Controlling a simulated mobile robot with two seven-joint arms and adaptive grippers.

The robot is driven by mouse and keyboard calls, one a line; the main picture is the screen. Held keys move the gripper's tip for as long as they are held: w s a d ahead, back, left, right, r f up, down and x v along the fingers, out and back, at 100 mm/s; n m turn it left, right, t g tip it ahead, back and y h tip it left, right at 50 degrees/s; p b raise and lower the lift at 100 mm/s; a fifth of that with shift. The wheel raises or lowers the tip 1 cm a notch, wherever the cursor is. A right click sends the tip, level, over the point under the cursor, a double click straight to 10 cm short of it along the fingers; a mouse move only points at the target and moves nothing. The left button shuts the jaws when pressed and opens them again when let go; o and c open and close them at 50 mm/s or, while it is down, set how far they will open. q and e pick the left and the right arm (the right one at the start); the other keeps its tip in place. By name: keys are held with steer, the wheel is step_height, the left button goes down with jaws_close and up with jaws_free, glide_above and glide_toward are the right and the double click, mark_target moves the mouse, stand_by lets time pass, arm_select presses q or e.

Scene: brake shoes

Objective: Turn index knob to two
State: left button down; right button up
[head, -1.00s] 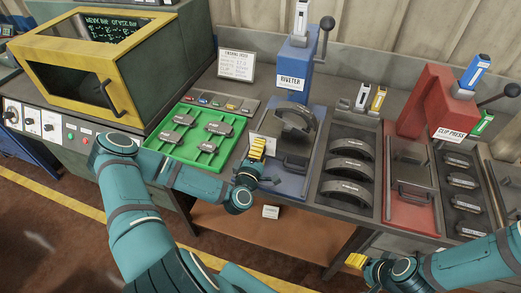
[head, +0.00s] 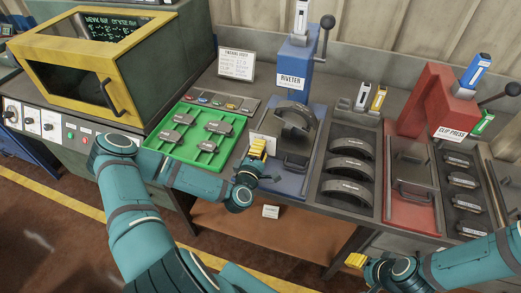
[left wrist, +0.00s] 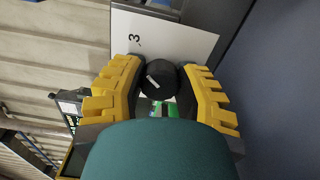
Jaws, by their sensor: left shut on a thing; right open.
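The index knob (left wrist: 161,80) is round and black with a white pointer mark, in front of a white plate (left wrist: 190,42). A figure 3 shows on the plate, left of the knob; other figures are hidden. My left gripper (left wrist: 163,84) is shut on the knob, with a yellow finger on each side. In the head view, my left gripper (head: 257,149) is at the front of the blue riveter (head: 293,80), and the knob is hidden there. My right gripper (head: 356,261) is open and empty, in front of the bench at lower right.
A green tray (head: 170,155) with several parts lies left of the riveter. A curved brake shoe (head: 298,112) sits on the riveter's fixture. A rack of shoes (head: 350,166) and the red clip press (head: 440,105) stand to the right.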

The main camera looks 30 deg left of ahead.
arm_select(q)
steer(key=n+b, duration=0.1)
steer(key=n, duration=0.2)
steer(key=shift+f, duration=0.1)
steer(key=n+b, duration=0.1)
steer(key=n, duration=0.3)
steer(key=shift+n, duration=0.4)
stand_by(0.4)
steer(key=c, duration=0.6)
jaws_free()
steer(key=v, duration=0.7)
steer(key=shift+s+d, duration=0.1)
steer(key=shift+s, duration=0.15)
